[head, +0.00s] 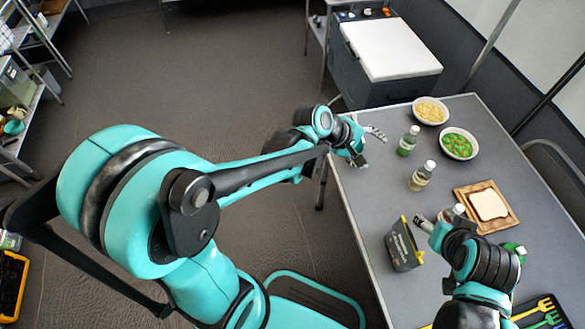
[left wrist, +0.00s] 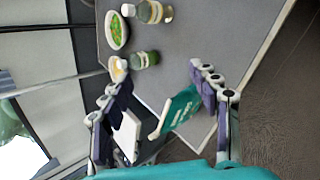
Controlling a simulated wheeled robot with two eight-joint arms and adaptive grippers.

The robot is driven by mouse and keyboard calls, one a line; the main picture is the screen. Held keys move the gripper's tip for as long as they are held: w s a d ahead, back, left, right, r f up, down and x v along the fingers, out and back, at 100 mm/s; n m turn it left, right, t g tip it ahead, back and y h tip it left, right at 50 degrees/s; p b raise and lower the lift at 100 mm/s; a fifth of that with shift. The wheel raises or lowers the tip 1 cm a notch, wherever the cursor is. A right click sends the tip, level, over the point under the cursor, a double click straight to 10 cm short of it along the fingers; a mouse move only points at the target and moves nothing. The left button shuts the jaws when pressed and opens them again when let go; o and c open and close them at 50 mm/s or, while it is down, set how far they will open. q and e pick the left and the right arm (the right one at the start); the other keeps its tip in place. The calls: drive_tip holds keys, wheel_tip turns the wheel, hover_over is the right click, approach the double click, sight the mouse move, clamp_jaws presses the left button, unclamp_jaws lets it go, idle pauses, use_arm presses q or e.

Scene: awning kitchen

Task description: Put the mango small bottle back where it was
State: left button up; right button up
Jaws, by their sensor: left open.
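Small white-capped bottles stand on the grey table (head: 375,210): a green one (head: 407,143) and a pale yellowish one (head: 420,178). Both also show in the left wrist view, the green one (left wrist: 145,60) and the paler one (left wrist: 154,13). Their labels are unreadable, so I cannot tell which is mango. Another bottle (head: 457,209) is partly hidden by my right gripper (head: 430,226); I cannot tell whether they touch. My left gripper (head: 370,147) is open and empty by the table's left edge, left of the green bottle; its spread fingers show in the wrist view (left wrist: 160,110).
Two bowls, yellow (head: 431,111) and green (head: 459,144), stand at the far end. Bread lies on a wooden board (head: 472,193). A dark box (head: 404,246) stands near the left edge. A white-lidded cooler (head: 390,50) is beyond the table. A teal item (left wrist: 180,110) shows between my left fingers.

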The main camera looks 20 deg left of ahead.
use_arm(q)
drive_tip(key=s+a+r+m+t+y, duration=0.1)
drive_tip(key=s+a+r+m+y, duration=0.2)
drive_tip(key=s+a+m, duration=0.9)
drive_tip(key=s+a+y, duration=0.3)
drive_tip(key=s, duration=0.1)
drive_tip(key=shift+s+a+y, duration=0.2)
drive_tip(key=shift+a+y, duration=0.15)
drive_tip(key=shift+y, duration=0.05)
